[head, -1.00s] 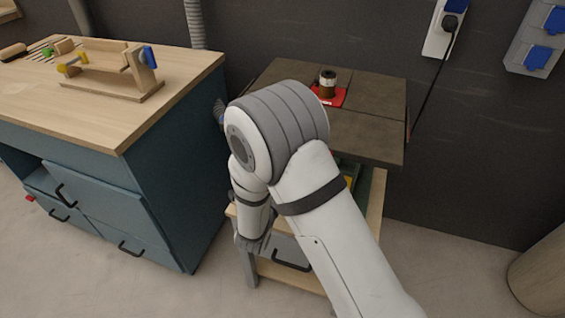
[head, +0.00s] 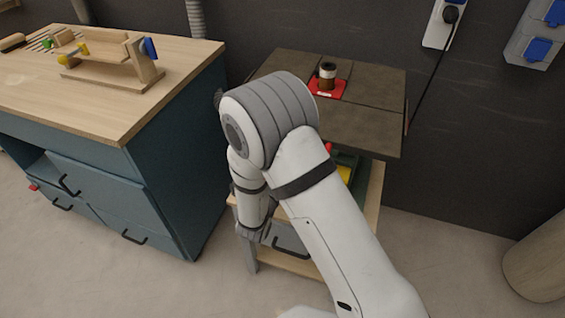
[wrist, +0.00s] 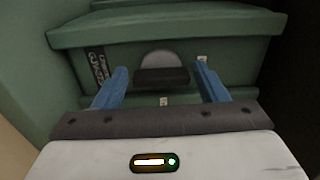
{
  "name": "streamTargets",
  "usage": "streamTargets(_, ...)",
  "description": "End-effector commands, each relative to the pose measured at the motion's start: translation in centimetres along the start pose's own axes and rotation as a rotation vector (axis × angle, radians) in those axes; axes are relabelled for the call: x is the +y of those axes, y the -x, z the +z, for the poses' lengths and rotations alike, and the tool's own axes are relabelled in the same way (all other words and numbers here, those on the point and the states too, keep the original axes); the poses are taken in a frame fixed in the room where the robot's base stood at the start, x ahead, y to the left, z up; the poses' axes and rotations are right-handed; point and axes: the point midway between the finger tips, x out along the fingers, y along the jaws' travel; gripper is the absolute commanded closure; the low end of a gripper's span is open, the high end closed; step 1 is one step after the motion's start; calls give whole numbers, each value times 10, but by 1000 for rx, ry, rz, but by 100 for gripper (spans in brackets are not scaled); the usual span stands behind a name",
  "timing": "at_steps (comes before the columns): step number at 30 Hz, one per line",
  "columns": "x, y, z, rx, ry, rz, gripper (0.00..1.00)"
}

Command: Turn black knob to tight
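A black knob (wrist: 162,78), seen as a wide dark bar in front of a grey disc (wrist: 160,59), is on the front of a green machine (wrist: 215,45) in the wrist view. My gripper (wrist: 162,68) is open, with one blue finger to the left of the knob and one to the right. Gaps show between the knob and both fingers. In the head view my arm covers much of the green machine (head: 347,160), and the knob and fingertips cannot be made out there.
The machine sits beneath a dark tabletop (head: 370,122), on a wooden stand (head: 372,200). A blue workbench (head: 170,150) is close on the left.

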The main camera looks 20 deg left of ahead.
Motion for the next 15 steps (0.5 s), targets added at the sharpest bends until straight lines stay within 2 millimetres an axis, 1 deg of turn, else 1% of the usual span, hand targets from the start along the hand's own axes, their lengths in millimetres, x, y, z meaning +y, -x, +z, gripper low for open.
streamTargets(1,0,0,0,0,0,0,30)
streamTargets(3,0,0,0,0,-1,0,24)
streamTargets(4,0,0,0,0,-1,-1,24)
streamTargets(11,-1,1,0,0,-1,-1,24)
streamTargets(14,-1,10,1,-2,0,0,24)
streamTargets(15,-1,15,2,-4,0,-1,24)
